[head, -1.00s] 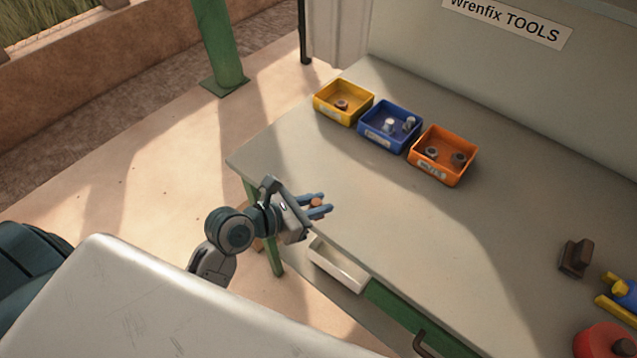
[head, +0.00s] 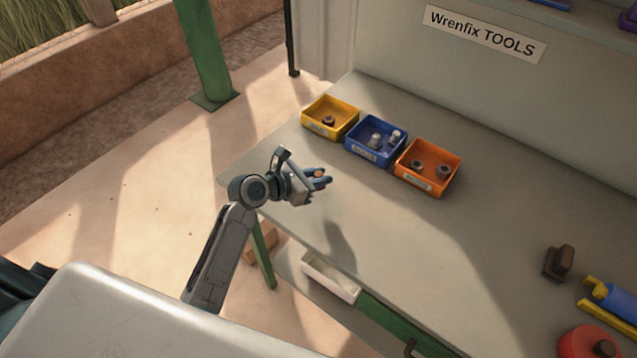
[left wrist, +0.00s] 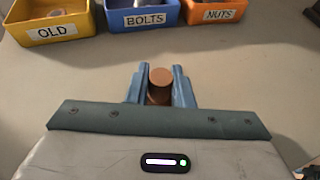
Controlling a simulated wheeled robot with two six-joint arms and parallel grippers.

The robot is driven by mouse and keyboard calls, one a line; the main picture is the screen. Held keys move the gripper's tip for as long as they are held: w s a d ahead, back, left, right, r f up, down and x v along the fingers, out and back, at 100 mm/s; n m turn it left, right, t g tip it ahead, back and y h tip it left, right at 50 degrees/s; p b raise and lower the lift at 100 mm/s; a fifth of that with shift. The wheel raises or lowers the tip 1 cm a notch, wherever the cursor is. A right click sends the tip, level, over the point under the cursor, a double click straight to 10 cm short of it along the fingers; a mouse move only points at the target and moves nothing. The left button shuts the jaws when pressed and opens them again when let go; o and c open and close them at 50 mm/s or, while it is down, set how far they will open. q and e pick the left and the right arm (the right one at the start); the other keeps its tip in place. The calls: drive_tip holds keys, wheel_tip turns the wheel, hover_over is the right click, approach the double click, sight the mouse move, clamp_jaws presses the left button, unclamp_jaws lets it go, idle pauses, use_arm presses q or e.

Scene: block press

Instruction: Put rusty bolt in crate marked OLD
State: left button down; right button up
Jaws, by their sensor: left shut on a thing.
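My left gripper (head: 322,178) is shut on the rusty bolt (head: 319,174) and holds it above the bench, in front of the crates. In the left wrist view the bolt (left wrist: 160,80) shows as a brown round head between the two blue fingers. The yellow crate (head: 318,128) is the leftmost of three on the bench. Its label reads OLD in the left wrist view (left wrist: 55,32), and a small brown piece lies in it. My right gripper is in neither view.
The blue crate (head: 362,151), labelled BOLTS, and the orange crate (head: 424,183), labelled NUTS, stand right of the yellow one, with small parts inside. A dark block (head: 558,262), a blue and yellow tool (head: 612,298) and a red object (head: 580,345) lie at right. The bench middle is clear.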

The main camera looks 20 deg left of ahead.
use_arm(q)
drive_tip(key=shift+f, duration=1.8)
drive_tip(key=c, duration=1.3)
unclamp_jaws()
